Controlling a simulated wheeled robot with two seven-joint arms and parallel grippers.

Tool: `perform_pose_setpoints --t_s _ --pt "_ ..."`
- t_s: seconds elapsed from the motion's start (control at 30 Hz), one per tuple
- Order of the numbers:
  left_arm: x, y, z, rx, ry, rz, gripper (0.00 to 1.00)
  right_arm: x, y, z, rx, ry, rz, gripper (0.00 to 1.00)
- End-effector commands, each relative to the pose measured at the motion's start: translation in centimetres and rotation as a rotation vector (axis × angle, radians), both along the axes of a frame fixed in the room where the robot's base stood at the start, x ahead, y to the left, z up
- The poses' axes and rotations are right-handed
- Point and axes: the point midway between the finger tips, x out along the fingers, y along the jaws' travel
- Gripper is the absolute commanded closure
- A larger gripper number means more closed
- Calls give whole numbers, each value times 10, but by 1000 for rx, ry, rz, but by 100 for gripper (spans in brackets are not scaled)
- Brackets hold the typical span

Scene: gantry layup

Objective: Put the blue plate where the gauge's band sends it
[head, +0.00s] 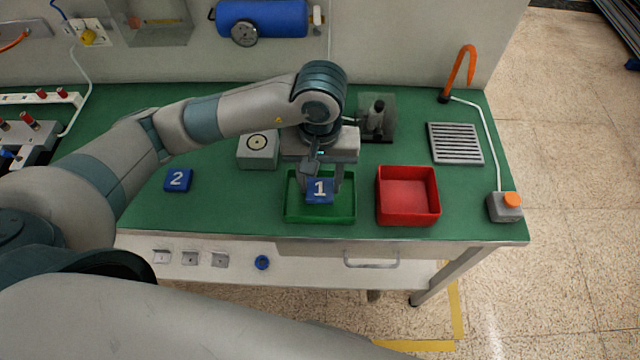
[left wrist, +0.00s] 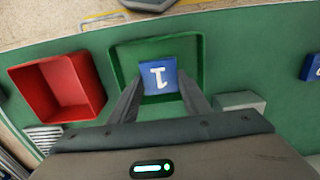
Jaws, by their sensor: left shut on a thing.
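My left gripper (head: 322,180) is shut on the blue plate marked 1 (head: 319,190) and holds it over the green tray (head: 290,214). In the left wrist view the plate (left wrist: 158,82) sits between both fingers, inside the outline of the green tray (left wrist: 122,62); its height above the tray floor is hard to tell. A second blue plate marked 2 (head: 178,180) lies on the bench to the left. A round gauge (head: 244,33) hangs at the blue tank (head: 270,17); its needle and bands are too small to read. My right gripper is out of view.
A red tray (head: 408,200) stands just right of the green one. A grey block with a round disc (head: 258,147) is behind left. A slotted grey plate (head: 455,144) and a box with an orange button (head: 507,205) are at the right. Bench space around plate 2 is clear.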

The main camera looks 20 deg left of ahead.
Motion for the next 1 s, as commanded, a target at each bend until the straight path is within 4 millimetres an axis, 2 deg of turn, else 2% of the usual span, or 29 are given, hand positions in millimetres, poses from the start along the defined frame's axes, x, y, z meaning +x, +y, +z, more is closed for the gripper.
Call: perform_pose_setpoints --t_s 0.1,0.3,0.77,0.8,0.83,1.0 --pt "-1 0 -12 1 4 2 83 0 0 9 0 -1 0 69" --pt "0 0 -27 0 0 0 83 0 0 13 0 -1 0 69" --pt "0 0 -31 0 -1 0 83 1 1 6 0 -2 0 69" --pt "0 0 -30 0 0 0 47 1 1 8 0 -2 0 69" --pt "0 0 -30 0 0 0 40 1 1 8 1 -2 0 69" --pt "0 0 -30 0 0 0 38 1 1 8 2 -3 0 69"
